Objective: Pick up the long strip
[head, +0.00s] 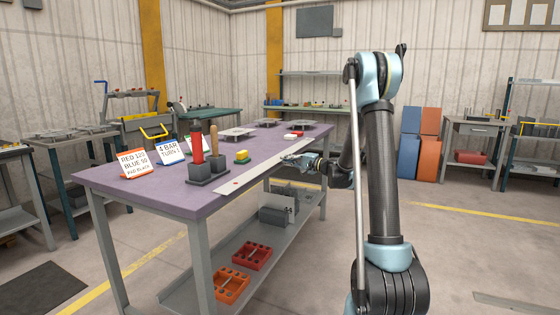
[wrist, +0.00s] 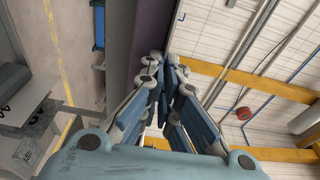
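The long strip (head: 250,178) is a thin, flat, pale grey piece. In the head view it lies along the front edge of the purple-topped table (head: 125,186), running from near the black tool block toward the far right. My gripper (head: 297,158) is low at the strip's far end, in from the table's front edge. Its fingers (wrist: 166,62) show in the wrist view, drawn in toward each other beside a grey band and the purple tabletop. Whether they touch or hold the strip cannot be seen, and the fingertips are partly hidden.
A black block (head: 208,172) with a red-and-black tool and a wooden-handled tool stands beside the strip's near end. Red (head: 252,255) and orange (head: 231,284) trays lie on the lower shelf.

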